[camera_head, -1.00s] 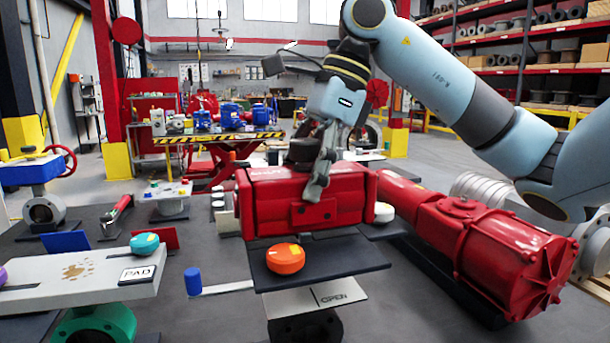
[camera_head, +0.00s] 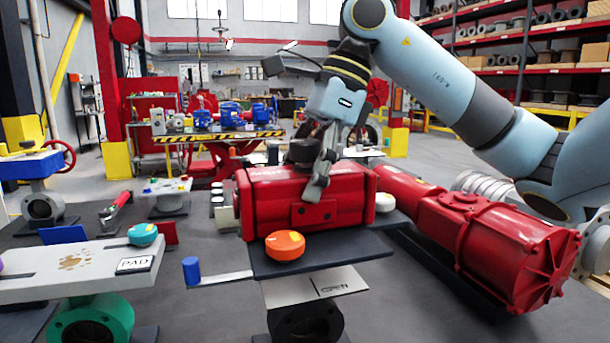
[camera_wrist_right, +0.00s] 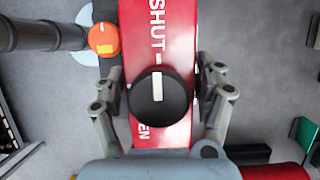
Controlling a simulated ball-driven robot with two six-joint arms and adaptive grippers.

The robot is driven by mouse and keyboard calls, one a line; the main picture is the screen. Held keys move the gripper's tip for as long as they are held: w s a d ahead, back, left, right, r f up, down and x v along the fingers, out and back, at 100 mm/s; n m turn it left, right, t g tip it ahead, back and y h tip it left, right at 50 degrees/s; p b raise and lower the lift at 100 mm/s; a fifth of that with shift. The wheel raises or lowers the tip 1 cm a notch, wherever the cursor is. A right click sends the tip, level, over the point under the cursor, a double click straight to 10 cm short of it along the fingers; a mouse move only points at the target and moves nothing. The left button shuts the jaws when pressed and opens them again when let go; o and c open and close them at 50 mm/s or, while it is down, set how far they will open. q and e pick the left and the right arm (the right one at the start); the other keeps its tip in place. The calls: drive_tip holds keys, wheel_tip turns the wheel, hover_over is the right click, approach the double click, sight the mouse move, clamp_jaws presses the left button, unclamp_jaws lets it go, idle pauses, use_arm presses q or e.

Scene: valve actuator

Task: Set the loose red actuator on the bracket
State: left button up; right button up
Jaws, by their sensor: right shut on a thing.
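The loose red actuator (camera_head: 340,205) is a red box with a black round knob on top, and it is in my right gripper (camera_head: 320,178). In the right wrist view my right gripper (camera_wrist_right: 160,92) has a finger on each side of the black knob (camera_wrist_right: 158,98), on the red top marked SHUT and OPEN (camera_wrist_right: 160,40). The actuator is over the dark bracket plate (camera_head: 345,254); I cannot tell if it touches. An orange cap (camera_head: 284,245) is at the plate's front edge; it also shows in the wrist view (camera_wrist_right: 103,39). My left gripper is out of view.
A plate marked OPEN (camera_head: 316,287) is under the dark plate. A lever with a blue knob (camera_head: 191,270) sticks out left. A grey bench marked PAD (camera_head: 75,272) with a teal cap (camera_head: 142,234) is at left. A long red cylinder unit (camera_head: 470,230) lies close at right.

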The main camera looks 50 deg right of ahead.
drive_tip(key=shift+f, duration=0.15)
drive_tip(key=o, duration=1.7)
drive_tip(key=shift+o, duration=0.4)
drive_tip(key=shift+f, duration=0.1)
drive_tip(key=v, duration=1.2)
